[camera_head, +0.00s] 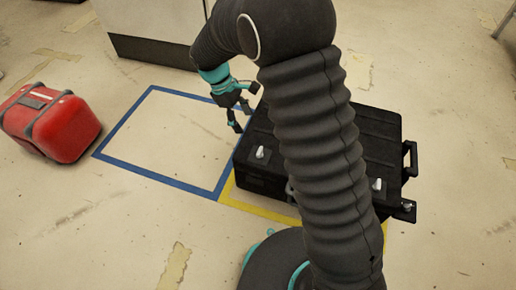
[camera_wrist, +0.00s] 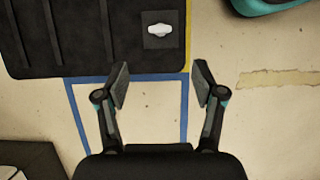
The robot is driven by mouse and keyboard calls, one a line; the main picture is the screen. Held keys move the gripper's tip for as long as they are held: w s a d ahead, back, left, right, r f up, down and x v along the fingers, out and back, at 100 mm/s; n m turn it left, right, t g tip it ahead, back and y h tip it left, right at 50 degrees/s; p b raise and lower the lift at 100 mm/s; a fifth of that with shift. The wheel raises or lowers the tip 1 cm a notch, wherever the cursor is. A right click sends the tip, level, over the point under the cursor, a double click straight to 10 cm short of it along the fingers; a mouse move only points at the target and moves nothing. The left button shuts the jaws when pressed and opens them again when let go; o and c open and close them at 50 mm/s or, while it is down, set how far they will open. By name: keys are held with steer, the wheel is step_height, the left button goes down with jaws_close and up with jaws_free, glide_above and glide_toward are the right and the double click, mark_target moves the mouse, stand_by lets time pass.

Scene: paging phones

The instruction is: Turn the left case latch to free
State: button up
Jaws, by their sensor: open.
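The black case (camera_head: 375,130) lies flat on the floor, partly hidden behind my arm. The left case latch (camera_head: 261,152) is a small pale knob on top of the case near its left front corner. It also shows in the wrist view (camera_wrist: 160,30), lying crosswise on a dark square plate. A second pale latch (camera_head: 377,185) is on the right side of the case. My gripper (camera_head: 241,115) is open and empty, above the floor just left of the case. In the wrist view its fingers (camera_wrist: 161,82) are apart, with the latch beyond them and touching neither.
A blue taped square (camera_head: 150,174) on the floor left of the case is empty. Yellow tape (camera_head: 258,210) edges the case. A red case (camera_head: 62,125) stands at the far left. A pale cabinet (camera_head: 150,22) stands at the back.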

mark_target(260, 150)
steer(key=b+x, duration=0.2)
steer(key=x, duration=1.1)
steer(key=shift+d+f, duration=0.15)
steer(key=shift+f, duration=0.25)
steer(key=c, duration=1.1)
